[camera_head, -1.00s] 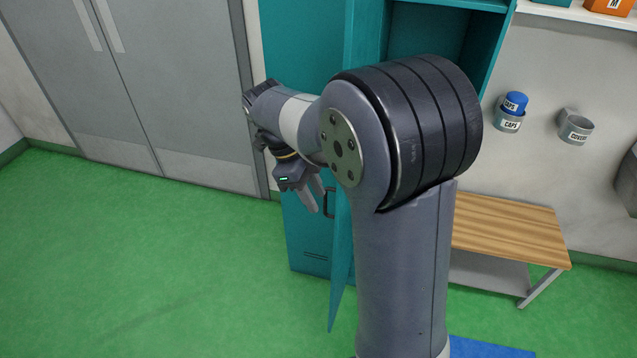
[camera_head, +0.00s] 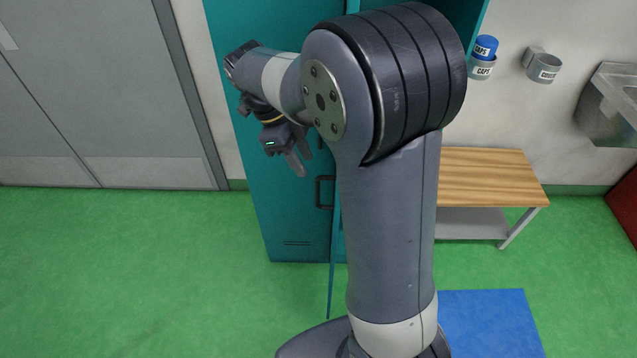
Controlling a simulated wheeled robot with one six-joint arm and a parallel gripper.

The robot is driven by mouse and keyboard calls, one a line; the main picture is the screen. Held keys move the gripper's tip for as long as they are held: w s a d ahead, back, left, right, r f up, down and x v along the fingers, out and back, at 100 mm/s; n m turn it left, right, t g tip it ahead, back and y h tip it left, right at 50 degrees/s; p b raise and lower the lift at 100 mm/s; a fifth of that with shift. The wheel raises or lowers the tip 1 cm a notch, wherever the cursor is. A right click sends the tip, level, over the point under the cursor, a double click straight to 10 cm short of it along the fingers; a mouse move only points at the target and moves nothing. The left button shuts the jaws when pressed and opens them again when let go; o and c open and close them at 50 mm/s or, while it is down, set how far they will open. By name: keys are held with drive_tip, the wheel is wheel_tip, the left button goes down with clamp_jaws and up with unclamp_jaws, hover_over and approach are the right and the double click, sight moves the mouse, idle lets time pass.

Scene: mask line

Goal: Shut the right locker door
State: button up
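The right locker door (camera_head: 332,265) is teal and stands swung open towards me, seen almost edge-on beside my arm. A dark bar handle (camera_head: 319,193) shows at its left side. The teal locker (camera_head: 375,4) behind it is open at the top right, and its lower opening is mostly hidden by my arm. The left locker door (camera_head: 285,222) looks shut. My gripper (camera_head: 298,161) hangs in front of the left door, left of the open door and above the handle. Its fingers are apart and appear empty, with no visible touch on door or handle.
A wooden-topped bench (camera_head: 490,178) stands right of the locker. A blue mat (camera_head: 490,325) lies on the green floor. Floor at left is clear before grey double doors (camera_head: 100,100).

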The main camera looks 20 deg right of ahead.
drive_tip(key=x, duration=1.1)
drive_tip(key=shift+w+f+p, duration=0.2)
drive_tip(key=shift+w+p, duration=0.1)
drive_tip(key=shift+w, duration=0.05)
clamp_jaws()
